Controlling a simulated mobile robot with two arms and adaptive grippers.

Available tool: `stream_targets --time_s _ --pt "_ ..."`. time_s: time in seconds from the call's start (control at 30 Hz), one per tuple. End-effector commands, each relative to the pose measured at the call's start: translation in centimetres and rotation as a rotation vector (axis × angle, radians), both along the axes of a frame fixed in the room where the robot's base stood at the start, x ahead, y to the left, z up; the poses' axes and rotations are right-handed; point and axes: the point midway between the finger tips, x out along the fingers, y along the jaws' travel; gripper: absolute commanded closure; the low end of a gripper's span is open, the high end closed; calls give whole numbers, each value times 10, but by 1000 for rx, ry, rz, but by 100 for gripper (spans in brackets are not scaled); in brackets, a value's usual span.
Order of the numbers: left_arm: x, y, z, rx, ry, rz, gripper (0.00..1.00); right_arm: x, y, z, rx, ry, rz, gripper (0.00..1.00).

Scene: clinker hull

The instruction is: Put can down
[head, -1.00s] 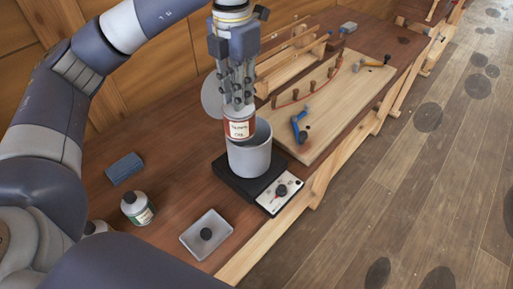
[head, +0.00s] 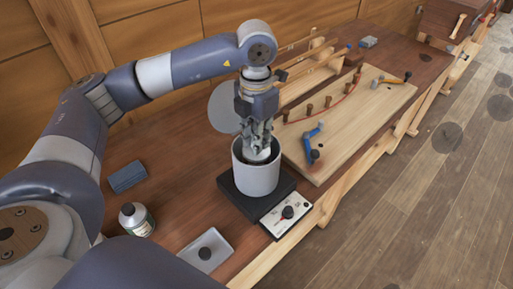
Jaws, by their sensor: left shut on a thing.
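My left gripper (head: 260,139) reaches straight down into the mouth of a grey pot (head: 256,175). It is shut on the can, whose top (head: 257,156) barely shows between the fingertips and the pot's rim. The can's red and white label is hidden inside the pot. I cannot tell whether the can touches the pot's floor. My right gripper is not in view.
A wooden board (head: 350,125) with pegs and a blue clamp (head: 313,142) lies right. A grey disc (head: 222,107) is behind the pot.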

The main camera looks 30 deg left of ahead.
Motion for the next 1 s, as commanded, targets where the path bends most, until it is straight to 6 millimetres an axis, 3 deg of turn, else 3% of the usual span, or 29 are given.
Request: stream_targets --time_s 0.3,0.7,0.73,0.8,1.0 --pt "0 0 -37 1 0 1 100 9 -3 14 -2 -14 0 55" --pt "0 0 -44 0 -2 0 100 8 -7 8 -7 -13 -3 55" --pt "0 0 -43 1 0 0 77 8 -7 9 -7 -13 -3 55" --pt "0 0 -42 1 0 0 61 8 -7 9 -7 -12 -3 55" --pt "0 0 -42 1 0 0 61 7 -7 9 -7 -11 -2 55"
